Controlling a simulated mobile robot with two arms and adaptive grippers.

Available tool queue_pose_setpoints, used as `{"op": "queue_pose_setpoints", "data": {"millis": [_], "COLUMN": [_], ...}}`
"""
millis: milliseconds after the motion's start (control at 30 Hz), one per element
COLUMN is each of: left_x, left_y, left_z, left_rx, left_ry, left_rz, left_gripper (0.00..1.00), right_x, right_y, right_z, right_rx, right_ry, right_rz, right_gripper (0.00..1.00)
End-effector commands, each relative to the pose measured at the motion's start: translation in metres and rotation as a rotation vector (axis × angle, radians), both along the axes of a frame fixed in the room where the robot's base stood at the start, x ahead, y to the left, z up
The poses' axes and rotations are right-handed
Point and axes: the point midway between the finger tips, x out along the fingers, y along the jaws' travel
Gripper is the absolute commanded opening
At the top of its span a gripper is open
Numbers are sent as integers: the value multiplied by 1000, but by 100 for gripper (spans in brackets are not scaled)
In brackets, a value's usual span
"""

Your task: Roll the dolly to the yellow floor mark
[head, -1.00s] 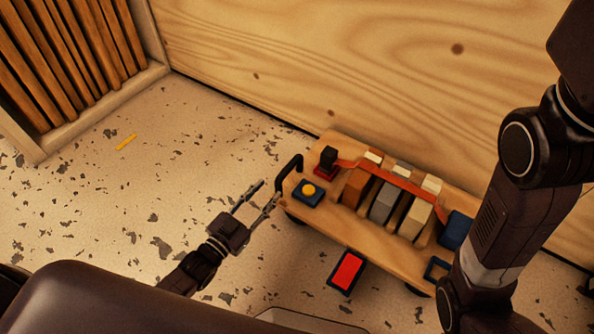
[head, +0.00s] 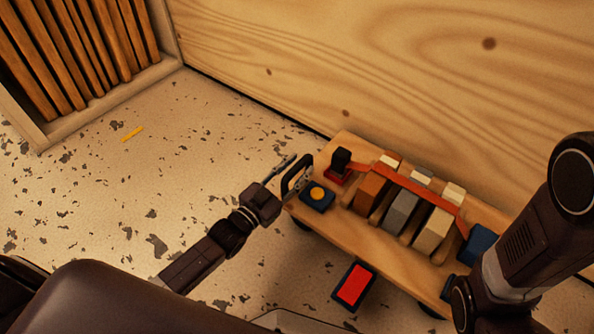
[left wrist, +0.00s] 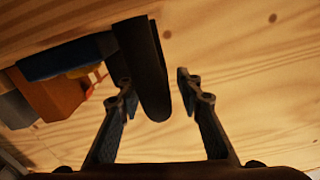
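The dolly (head: 350,234) is a low wooden platform on dark wheels, beside the wooden wall in the head view. A black upright handle (head: 292,172) stands at its left end. My left gripper (head: 290,176) is at this handle; in the left wrist view its two fingers (left wrist: 155,80) are spread, with the black handle (left wrist: 145,70) between them, nearer the left finger. I see no firm grip. The yellow floor mark (head: 132,134) is a short strip on the speckled floor at the upper left, apart from the dolly. My right gripper is not visible; only its arm shows.
The dolly carries several blocks under an orange strap (head: 408,184), and a blue box with a yellow button (head: 317,195). A red pad (head: 354,285) is at its near side. A slatted wooden frame (head: 85,60) stands upper left. Floor between dolly and mark is clear.

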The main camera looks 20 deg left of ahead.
Motion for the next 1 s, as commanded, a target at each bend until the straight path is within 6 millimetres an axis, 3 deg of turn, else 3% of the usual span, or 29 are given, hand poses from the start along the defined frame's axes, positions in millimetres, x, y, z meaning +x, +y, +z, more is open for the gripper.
{"op": "queue_pose_setpoints", "data": {"millis": [233, 533, 1000], "left_x": [1, 0, 0], "left_y": [0, 0, -1], "left_z": [1, 0, 1], "left_rx": [0, 0, 1], "left_ry": [0, 0, 1], "left_rz": [0, 0, 0], "left_gripper": [33, 0, 0], "right_x": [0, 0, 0], "right_y": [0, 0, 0], "right_z": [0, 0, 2], "right_rx": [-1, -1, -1], "right_ry": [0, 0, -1], "right_rz": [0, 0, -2], "right_gripper": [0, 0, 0]}}
